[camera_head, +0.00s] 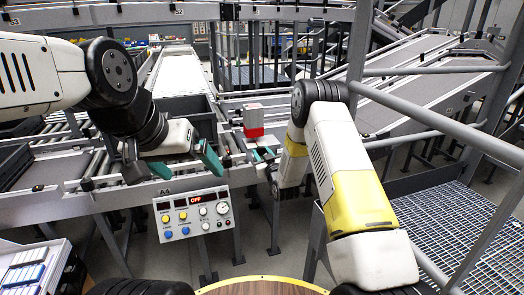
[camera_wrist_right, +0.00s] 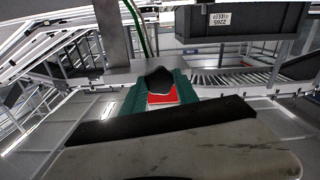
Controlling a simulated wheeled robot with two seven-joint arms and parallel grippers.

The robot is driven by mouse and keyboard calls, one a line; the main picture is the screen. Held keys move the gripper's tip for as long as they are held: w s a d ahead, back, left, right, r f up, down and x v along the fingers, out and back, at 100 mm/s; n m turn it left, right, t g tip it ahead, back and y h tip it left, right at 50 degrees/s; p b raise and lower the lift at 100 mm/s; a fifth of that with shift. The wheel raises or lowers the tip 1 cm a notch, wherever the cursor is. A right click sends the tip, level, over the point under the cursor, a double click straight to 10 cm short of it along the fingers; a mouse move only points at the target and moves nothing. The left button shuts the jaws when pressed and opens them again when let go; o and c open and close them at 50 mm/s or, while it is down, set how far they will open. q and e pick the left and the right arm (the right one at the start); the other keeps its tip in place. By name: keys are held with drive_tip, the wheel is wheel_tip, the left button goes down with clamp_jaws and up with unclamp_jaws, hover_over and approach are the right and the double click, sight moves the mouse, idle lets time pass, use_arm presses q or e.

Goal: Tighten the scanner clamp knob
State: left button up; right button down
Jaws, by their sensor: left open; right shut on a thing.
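The scanner (camera_head: 252,116), a small grey-white and red box, stands at the conveyor's edge in the middle of the head view. My right gripper (camera_head: 264,155) is just below and in front of it. In the right wrist view, the teal fingers of my right gripper (camera_wrist_right: 160,88) are shut on a black knob (camera_wrist_right: 159,78), one finger on each side. A red surface shows between the fingers, below the knob. The knob is hidden in the head view. My left gripper (camera_head: 186,165) is open and empty, in front of the conveyor edge and left of the scanner.
A control panel (camera_head: 194,214) with coloured buttons and a display reading OFF hangs below the conveyor rail, under my left gripper. A dark bin (camera_wrist_right: 241,35) with a label stands beyond my right gripper.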

drive_tip(key=n, duration=0.4)
drive_tip(key=shift+n, duration=0.3)
drive_tip(key=n, duration=0.3)
drive_tip(key=shift+n, duration=0.3)
drive_tip(key=n, duration=0.4)
drive_tip(key=shift+f+n, duration=0.1)
drive_tip(key=shift+n, duration=2)
drive_tip(key=c, duration=0.9)
unclamp_jaws()
drive_tip(key=shift+c, duration=0.2)
drive_tip(key=shift+s, duration=0.1)
